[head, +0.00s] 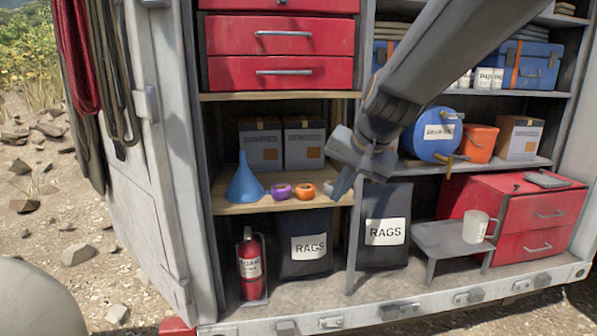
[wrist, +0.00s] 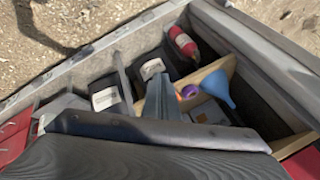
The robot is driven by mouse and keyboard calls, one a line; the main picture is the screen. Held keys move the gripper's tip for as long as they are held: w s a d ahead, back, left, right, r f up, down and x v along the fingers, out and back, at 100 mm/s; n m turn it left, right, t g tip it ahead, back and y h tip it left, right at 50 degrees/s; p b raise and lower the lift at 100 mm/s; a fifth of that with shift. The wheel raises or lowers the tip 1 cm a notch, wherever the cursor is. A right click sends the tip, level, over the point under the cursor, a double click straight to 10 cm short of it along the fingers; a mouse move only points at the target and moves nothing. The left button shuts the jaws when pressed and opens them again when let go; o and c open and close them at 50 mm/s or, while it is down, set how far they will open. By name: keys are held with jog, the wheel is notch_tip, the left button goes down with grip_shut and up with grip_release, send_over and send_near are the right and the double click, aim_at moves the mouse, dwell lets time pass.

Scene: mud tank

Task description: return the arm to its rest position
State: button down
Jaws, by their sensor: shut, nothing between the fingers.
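My gripper (head: 343,183) hangs at the end of my grey arm, which comes in from the upper right in the head view. Its fingers point down and are shut with nothing between them. It is in front of the right end of the wooden shelf (head: 240,208), near an orange ring-shaped item (head: 305,191) and a purple one (head: 281,191). In the wrist view the shut fingers (wrist: 160,85) show at the centre, near the rag bags. I cannot tell whether the gripper touches the divider behind it.
A blue funnel (head: 244,184) and boxes (head: 304,143) stand on the shelf. Below are a fire extinguisher (head: 250,262) and rag bags (head: 385,228).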

jog(key=s+d+f+n+g+h, duration=0.1)
jog(key=s+d+f+n+g, duration=0.1)
jog(key=s+d+f, duration=0.3)
jog(key=s+d+f+n+g+h, duration=0.1)
jog(key=s+d+f, duration=0.4)
jog(key=s+f, duration=0.9)
jog(key=s+n+g, duration=0.1)
jog(key=s+g, duration=0.1)
jog(key=shift+s+d+f+n+g+h, duration=0.2)
jog(key=shift+s+d+n+g+h, duration=0.1)
jog(key=shift+s+h, duration=0.1)
jog(key=c, duration=2.5)
grip_release()
jog(key=shift+w, duration=0.1)
